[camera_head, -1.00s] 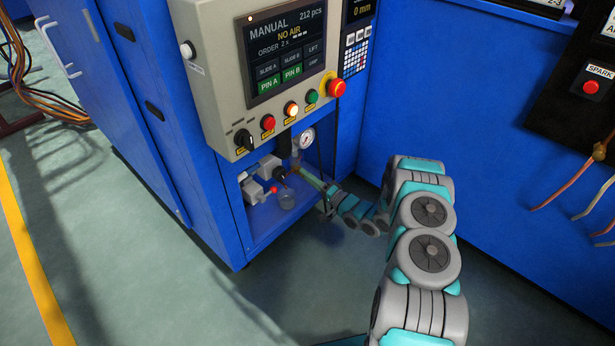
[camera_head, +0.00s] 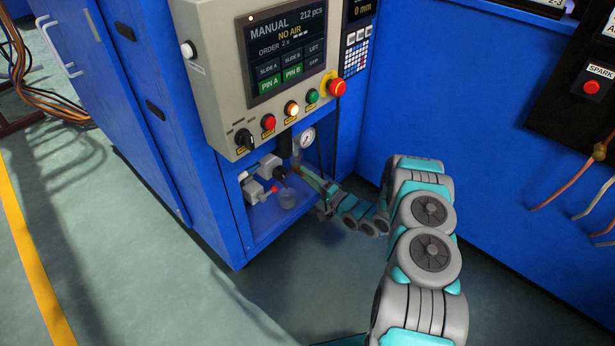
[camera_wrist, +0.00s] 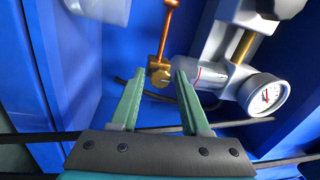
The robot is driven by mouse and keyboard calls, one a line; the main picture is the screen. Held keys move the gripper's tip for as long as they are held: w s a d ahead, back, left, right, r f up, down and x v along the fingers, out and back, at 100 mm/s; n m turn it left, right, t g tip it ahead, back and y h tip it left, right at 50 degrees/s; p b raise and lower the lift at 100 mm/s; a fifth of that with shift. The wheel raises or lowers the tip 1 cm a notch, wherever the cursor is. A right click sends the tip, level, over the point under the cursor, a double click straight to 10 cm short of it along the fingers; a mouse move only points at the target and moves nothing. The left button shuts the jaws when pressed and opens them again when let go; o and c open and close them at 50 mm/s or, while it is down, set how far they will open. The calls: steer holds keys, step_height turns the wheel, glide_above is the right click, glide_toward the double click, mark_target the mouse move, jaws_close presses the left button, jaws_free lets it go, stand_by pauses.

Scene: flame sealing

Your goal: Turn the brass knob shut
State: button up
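My gripper (camera_wrist: 159,73) has two green fingers that are apart, one tip on each side of the knob. I cannot tell whether either tip touches it. In the head view my gripper (camera_head: 308,177) reaches from the right into the open lower bay of the blue cabinet. The knob is too small there to make out clearly.
A round pressure gauge (camera_wrist: 264,94) sits right of the knob, also visible in the head view (camera_head: 306,138). Grey valve blocks (camera_head: 256,190) and a clear bowl (camera_head: 287,199) stand left of my gripper. The control panel (camera_head: 222,95) overhangs the bay; its screen reads "NO AIR".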

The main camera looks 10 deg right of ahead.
steer(key=shift+o, duration=0.9)
steer(key=v, duration=0.8)
steer(key=shift+w+a, duration=0.1)
steer(key=shift+w, duration=0.05)
